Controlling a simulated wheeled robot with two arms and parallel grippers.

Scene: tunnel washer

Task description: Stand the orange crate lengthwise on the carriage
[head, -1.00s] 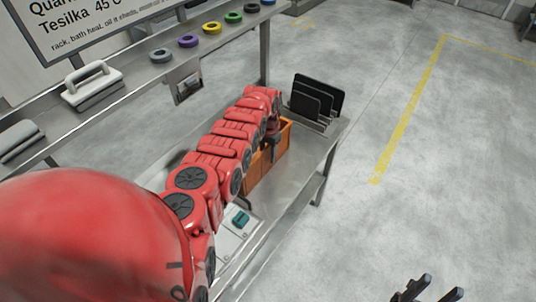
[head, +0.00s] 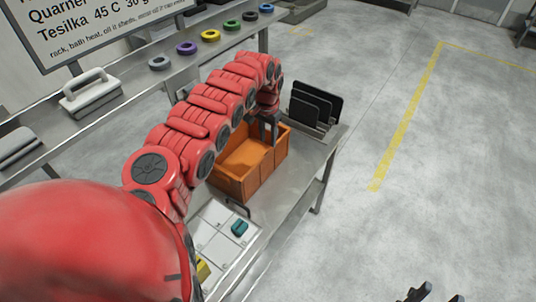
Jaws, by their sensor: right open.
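The orange crate (head: 232,183) sits on the metal bench, open side up; its inside looks empty, and my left arm covers part of its far side. My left gripper (head: 268,138) points down at the crate's far right end, by the rim. I cannot tell whether its fingers are closed on the wall. My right gripper (head: 432,294) shows only as dark, spread fingertips at the bottom edge, empty over the floor. I cannot make out with certainty which part is the carriage.
A black rack of upright plates (head: 316,103) stands just behind the crate. A pale panel with a teal block (head: 239,228) lies in front of it. A shelf (head: 130,95) with a grey-handled block (head: 90,92) and coloured rings runs along the left. Floor at right is clear.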

